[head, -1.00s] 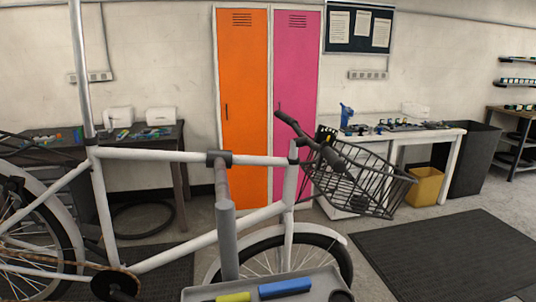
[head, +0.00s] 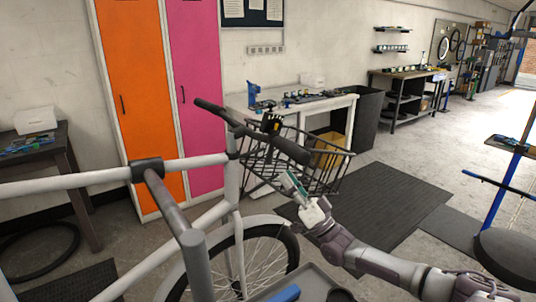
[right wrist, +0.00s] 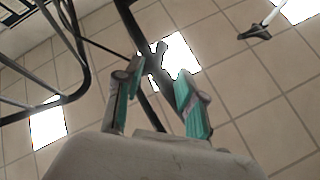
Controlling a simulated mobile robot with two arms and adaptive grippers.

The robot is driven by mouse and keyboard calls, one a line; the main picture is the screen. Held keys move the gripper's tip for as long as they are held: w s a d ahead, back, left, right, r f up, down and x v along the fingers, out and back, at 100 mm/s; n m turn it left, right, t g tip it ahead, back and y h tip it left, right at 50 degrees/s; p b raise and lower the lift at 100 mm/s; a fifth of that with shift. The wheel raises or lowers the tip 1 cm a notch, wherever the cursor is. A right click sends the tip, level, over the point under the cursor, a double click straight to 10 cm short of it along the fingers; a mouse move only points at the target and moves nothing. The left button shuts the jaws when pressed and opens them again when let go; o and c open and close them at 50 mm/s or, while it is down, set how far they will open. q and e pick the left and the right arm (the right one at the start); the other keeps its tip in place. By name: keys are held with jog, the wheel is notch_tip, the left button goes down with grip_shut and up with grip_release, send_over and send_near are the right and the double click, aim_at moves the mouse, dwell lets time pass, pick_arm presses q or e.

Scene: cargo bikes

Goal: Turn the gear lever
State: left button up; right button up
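The white bike's dark handlebar (head: 235,120) runs across the middle of the head view. A small black part with a yellow mark (head: 271,124) sits on it near the right grip (head: 290,150). It may be the gear lever, but it is too small to tell. My right gripper (head: 290,182), with green finger pads, is below the right grip, beside the basket. In the right wrist view, my right gripper (right wrist: 160,80) is open, its fingers apart. A dark bar (right wrist: 130,25) with a small prong (right wrist: 160,52) shows beyond and between them. My left gripper is not in view.
A black wire basket (head: 325,165) hangs at the bike's front, close to my right gripper. A grey clamp post (head: 165,195) holds the frame, with a tray (head: 315,285) below. A blue stand (head: 510,180) is at the right. The floor mat (head: 385,195) is clear.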

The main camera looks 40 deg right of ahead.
aim_at(270, 163)
jog(key=p+x, duration=0.1)
jog(key=x, duration=0.7)
jog(key=shift+w+f, duration=0.15)
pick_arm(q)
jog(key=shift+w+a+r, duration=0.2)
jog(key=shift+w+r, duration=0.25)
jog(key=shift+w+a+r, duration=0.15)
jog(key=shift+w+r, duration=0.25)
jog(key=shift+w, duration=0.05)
pick_arm(e)
jog(key=shift+c, duration=0.9)
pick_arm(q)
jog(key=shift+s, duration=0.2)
pick_arm(e)
grip_shut()
